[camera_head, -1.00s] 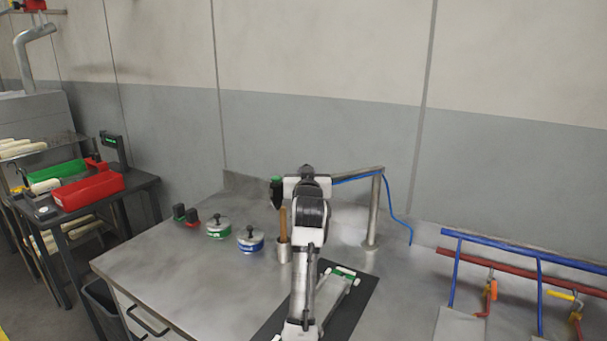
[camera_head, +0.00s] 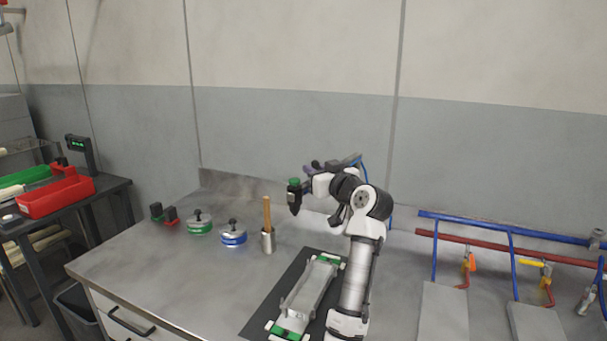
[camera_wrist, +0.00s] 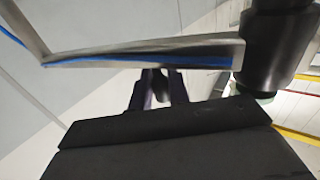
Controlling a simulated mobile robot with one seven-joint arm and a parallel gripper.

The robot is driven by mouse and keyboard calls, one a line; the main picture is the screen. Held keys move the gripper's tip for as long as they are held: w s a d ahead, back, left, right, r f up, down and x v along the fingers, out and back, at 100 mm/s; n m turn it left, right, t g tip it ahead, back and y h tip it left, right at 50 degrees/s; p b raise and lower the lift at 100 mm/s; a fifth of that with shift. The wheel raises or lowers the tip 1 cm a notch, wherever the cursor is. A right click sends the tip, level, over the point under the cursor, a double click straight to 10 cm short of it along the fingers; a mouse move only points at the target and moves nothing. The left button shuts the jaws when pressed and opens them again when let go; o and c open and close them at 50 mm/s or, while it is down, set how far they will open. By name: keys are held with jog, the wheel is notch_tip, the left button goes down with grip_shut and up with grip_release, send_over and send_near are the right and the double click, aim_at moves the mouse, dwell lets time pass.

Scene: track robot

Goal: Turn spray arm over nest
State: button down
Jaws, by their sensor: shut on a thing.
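The spray arm is a metal bar (camera_wrist: 130,58) with a blue hose along it. It ends in a black spray head (camera_head: 295,197) with a green top, which also shows at the right of the wrist view (camera_wrist: 275,45). My gripper (camera_wrist: 158,92) is shut on the bar, close to the spray head. The nest (camera_head: 306,295), a pale cradle with green ends, lies on a black mat (camera_head: 262,318). In the head view the spray head appears above and left of the nest's far end; its exact overlap is unclear.
A wooden-handled tool stands in a metal cup (camera_head: 268,242) left of the mat. Green-banded (camera_head: 199,225) and blue-banded (camera_head: 233,236) lidded tins stand farther left. Blue and red pipes (camera_head: 500,252) run along the right. The bench's left part (camera_head: 170,275) is mostly clear.

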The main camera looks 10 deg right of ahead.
jog(key=s+d+n+y+b, duration=0.1)
jog(key=s+d+y, duration=0.1)
jog(key=d, duration=0.1)
jog(key=shift+s+g, duration=0.2)
jog(key=shift+g, duration=0.2)
jog(key=c, duration=1.4)
grip_release()
jog(key=shift+d, duration=0.1)
jog(key=shift+a, duration=0.2)
